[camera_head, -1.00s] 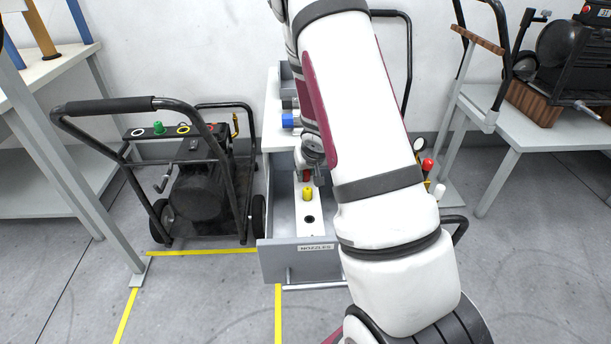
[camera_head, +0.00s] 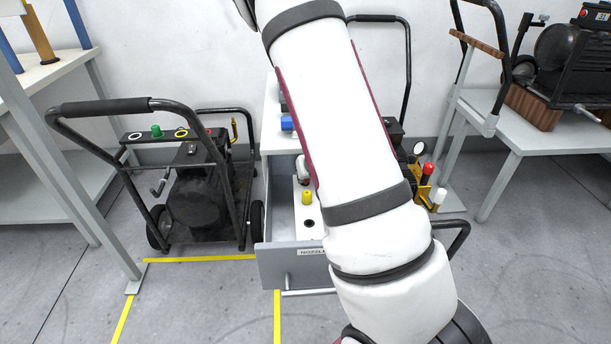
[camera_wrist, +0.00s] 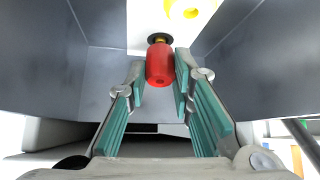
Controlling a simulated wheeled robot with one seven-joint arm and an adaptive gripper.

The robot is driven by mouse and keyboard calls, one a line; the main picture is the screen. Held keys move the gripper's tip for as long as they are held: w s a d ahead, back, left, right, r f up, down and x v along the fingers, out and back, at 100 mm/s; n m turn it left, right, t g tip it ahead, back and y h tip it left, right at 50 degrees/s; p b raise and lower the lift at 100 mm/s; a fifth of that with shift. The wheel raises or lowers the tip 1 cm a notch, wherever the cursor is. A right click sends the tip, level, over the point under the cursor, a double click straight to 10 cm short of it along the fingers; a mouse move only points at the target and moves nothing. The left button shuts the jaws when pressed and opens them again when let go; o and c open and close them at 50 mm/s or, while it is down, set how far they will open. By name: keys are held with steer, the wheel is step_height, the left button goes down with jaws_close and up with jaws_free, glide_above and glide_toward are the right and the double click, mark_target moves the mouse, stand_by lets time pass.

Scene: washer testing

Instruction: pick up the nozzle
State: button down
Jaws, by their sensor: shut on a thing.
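The red nozzle (camera_wrist: 160,65) is between the fingers of my gripper (camera_wrist: 160,78) in the wrist view, and the gripper is shut on it. Its brass end is at a dark round hole in the white holder strip (camera_wrist: 141,20). I cannot tell whether that end is still seated or just clear. The strip also shows in the head view inside the open drawer (camera_head: 280,262) labelled for nozzles. In the head view my arm hides the red nozzle and most of my gripper.
Grey drawer walls (camera_wrist: 240,45) flank my gripper closely. A black wheeled pressure washer (camera_head: 195,190) stands left of the drawer. A blue part (camera_head: 287,123) sits on the cabinet top. Tables stand at far left and right.

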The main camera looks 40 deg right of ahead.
steer(key=shift+s+a+f+t, duration=0.15)
steer(key=shift+s+f+t, duration=0.05)
steer(key=shift+s+t, duration=0.1)
step_height(320, 180, up, 6)
steer(key=s+p, duration=0.2)
steer(key=s+a+r+g+p, duration=0.1)
steer(key=s+a+p, duration=0.3)
steer(key=s+p, duration=0.5)
steer(key=s+a+r+g+p, duration=0.1)
steer(key=s+a+p, duration=0.3)
steer(key=s+p, duration=0.6)
steer(key=shift+a+g+y+p, duration=0.4)
steer(key=shift+p, duration=1.1)
steer(key=shift+w, duration=0.1)
